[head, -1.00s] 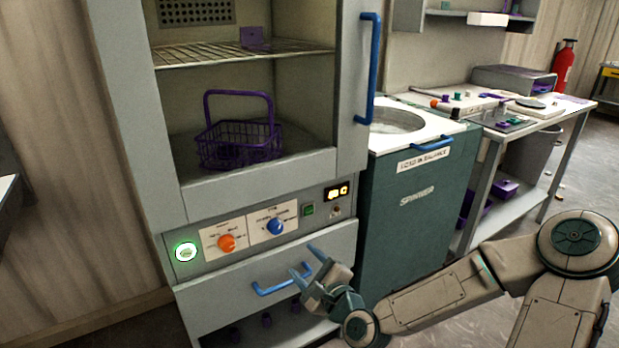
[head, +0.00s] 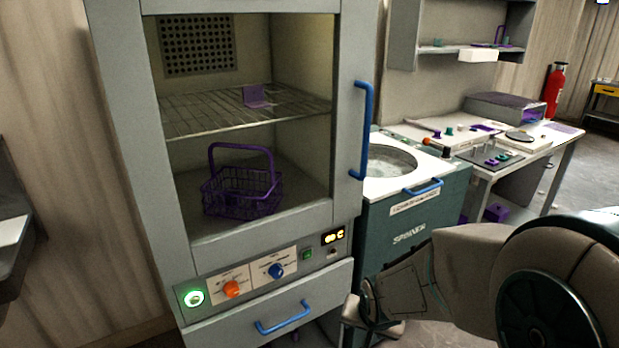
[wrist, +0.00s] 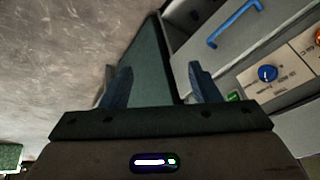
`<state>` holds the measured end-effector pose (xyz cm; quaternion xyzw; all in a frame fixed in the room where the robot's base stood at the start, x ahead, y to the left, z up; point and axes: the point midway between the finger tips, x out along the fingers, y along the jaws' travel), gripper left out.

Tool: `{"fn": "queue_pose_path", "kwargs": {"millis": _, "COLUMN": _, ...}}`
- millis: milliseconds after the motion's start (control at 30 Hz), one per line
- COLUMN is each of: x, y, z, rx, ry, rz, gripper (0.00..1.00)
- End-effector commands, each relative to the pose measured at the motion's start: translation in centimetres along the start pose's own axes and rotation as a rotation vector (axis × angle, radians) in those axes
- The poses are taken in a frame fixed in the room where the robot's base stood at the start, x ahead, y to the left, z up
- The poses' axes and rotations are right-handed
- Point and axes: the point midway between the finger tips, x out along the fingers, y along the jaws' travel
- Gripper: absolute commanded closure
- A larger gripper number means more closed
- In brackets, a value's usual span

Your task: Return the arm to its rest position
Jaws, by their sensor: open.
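In the wrist view my gripper (wrist: 160,88) shows two dark blue fingers standing apart, with nothing between them. Beyond the fingers are the teal side of the spinner, the grey floor and the front panel of the drying cabinet. In the head view my arm (head: 455,275) is folded in at the lower right, in front of the spinner (head: 408,238). The gripper's fingers are hidden in the head view.
The cabinet (head: 220,250) holds a purple wire basket (head: 243,190) on its floor and a purple piece (head: 256,96) on its rack. Its blue drawer handle (head: 284,317) is close to my arm. A bench (head: 545,140) with small parts stands right of the spinner. Open floor lies at far right.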

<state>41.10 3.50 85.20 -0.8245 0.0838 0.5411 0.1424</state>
Motion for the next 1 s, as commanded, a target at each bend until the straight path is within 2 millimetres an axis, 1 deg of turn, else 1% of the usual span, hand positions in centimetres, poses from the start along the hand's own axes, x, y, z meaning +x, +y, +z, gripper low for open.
{"fn": "queue_pose_path", "kwargs": {"millis": 33, "x": -3.1, "y": 0.4, "z": -0.6, "rx": -0.040, "ry": 0.003, "rz": 0.027, "gripper": 0.44}}
{"fn": "queue_pose_path", "kwargs": {"millis": 167, "x": -8.9, "y": 1.9, "z": -0.5, "rx": -0.130, "ry": -0.031, "rz": 0.080, "gripper": 0.44}}
{"fn": "queue_pose_path", "kwargs": {"millis": 200, "x": -10.6, "y": 2.2, "z": -0.3, "rx": -0.156, "ry": -0.045, "rz": 0.087, "gripper": 0.44}}
{"fn": "queue_pose_path", "kwargs": {"millis": 300, "x": -14.5, "y": 3.0, "z": 0.4, "rx": -0.214, "ry": -0.080, "rz": 0.089, "gripper": 0.44}}
{"fn": "queue_pose_path", "kwargs": {"millis": 400, "x": -17.4, "y": 3.6, "z": 1.3, "rx": -0.259, "ry": -0.115, "rz": 0.075, "gripper": 0.44}}
{"fn": "queue_pose_path", "kwargs": {"millis": 500, "x": -19.2, "y": 4.0, "z": 2.0, "rx": -0.291, "ry": -0.139, "rz": 0.058, "gripper": 0.44}}
{"fn": "queue_pose_path", "kwargs": {"millis": 600, "x": -20.0, "y": 4.2, "z": 2.5, "rx": -0.308, "ry": -0.153, "rz": 0.048, "gripper": 0.44}}
{"fn": "queue_pose_path", "kwargs": {"millis": 1000, "x": -20.0, "y": 4.2, "z": 2.6, "rx": -0.313, "ry": -0.160, "rz": 0.047, "gripper": 0.44}}
